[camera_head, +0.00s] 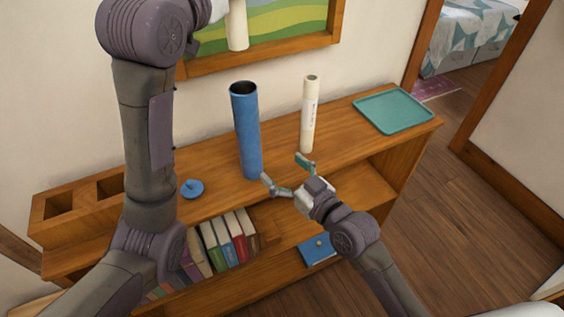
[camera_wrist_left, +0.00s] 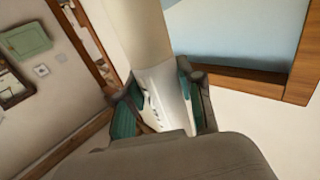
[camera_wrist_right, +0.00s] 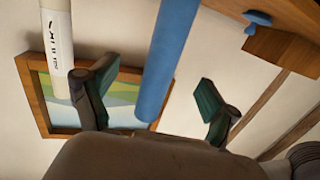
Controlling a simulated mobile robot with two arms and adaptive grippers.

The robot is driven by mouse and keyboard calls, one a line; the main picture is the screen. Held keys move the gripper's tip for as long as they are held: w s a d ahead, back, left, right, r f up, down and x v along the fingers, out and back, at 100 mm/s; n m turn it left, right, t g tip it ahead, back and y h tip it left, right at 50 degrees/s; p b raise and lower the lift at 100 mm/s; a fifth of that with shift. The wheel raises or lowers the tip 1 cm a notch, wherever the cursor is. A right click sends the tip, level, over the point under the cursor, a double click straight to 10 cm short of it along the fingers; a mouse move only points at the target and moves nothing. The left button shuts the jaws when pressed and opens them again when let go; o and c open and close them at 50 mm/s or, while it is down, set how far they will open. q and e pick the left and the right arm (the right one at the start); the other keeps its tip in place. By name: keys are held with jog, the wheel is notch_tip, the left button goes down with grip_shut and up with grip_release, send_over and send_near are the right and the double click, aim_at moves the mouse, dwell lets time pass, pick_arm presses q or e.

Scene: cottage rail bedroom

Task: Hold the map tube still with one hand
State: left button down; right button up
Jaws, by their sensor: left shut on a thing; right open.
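The blue map tube (camera_head: 247,135) stands upright on the shelf top, with its dark open mouth upward. A blue cap (camera_head: 192,188) with a knob lies left of it. My right gripper (camera_head: 286,173) is open, in front and to the right of the tube's lower part. In the right wrist view the tube (camera_wrist_right: 168,60) shows between the spread fingers, with no visible contact. My left gripper (camera_wrist_left: 158,98) is shut on a cream rolled map (camera_wrist_left: 142,35) with a white label.
A second cream roll (camera_head: 309,115) stands upright right of the tube. A teal tray (camera_head: 394,110) lies at the shelf's right end. A wooden holder (camera_head: 62,205) with square openings is at the left. A framed picture (camera_head: 270,65) hangs behind.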

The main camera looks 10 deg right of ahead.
aim_at(255, 140)
jog(key=shift+y, duration=0.3)
jog(key=w+a+r, duration=0.1)
jog(key=w+a, duration=0.1)
jog(key=w, duration=0.1)
jog(key=w+a+r, duration=0.1)
jog(key=w+a, duration=0.1)
jog(key=w, duration=0.1)
jog(key=w+a+r, duration=0.1)
jog(key=w+a, duration=0.2)
jog(key=shift+w, duration=0.35)
jog(key=shift+d, duration=0.1)
jog(key=c, duration=1.4)
jog(key=shift+o, duration=0.2)
